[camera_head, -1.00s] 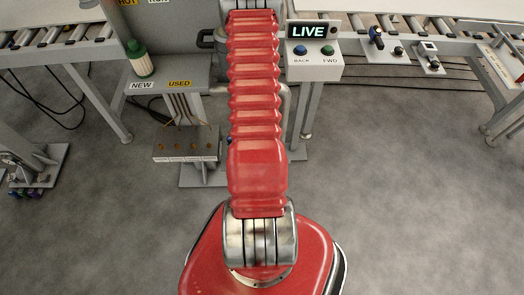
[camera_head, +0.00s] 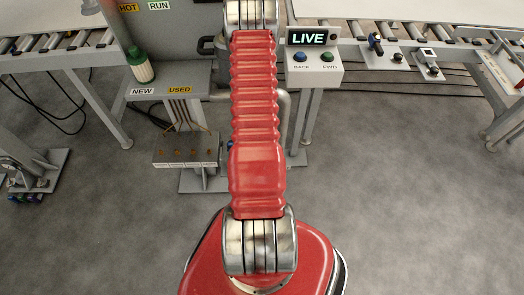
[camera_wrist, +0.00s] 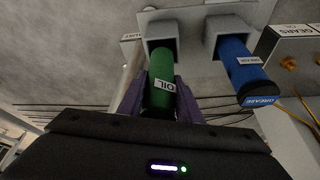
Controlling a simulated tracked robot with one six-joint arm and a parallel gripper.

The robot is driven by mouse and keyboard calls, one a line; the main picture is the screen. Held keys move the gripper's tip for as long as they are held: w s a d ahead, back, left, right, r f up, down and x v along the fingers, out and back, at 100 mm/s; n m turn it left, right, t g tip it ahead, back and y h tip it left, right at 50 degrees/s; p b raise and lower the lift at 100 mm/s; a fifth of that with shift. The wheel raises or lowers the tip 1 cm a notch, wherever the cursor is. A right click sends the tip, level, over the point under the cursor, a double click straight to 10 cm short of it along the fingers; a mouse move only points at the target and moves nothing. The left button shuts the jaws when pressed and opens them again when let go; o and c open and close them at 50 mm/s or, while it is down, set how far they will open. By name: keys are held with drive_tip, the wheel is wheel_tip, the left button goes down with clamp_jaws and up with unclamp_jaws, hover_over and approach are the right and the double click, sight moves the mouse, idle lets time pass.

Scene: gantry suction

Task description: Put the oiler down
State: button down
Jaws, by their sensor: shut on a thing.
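The oiler (camera_wrist: 160,80) is a green cylinder with a white OIL label in the wrist view. My gripper (camera_wrist: 154,98) has its purple fingers on both sides of it and is shut on it. The oiler's far end is at the mouth of a grey square holder (camera_wrist: 152,20); I cannot tell how deep it sits. In the head view my red arm hides the gripper and the oiler.
A blue grease tool (camera_wrist: 240,68) sits in the neighbouring holder on the right. A box labelled GEARS (camera_wrist: 292,45) is beyond it, with orange cables nearby. In the head view, a control box (camera_head: 314,68) reads LIVE, and a green-topped bottle (camera_head: 139,64) stands on the shelf.

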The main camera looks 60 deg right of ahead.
drive_tip(key=shift+f, duration=1.45)
drive_tip(key=c, duration=1.2)
unclamp_jaws()
drive_tip(key=shift+f, duration=0.1)
drive_tip(key=v, duration=1.2)
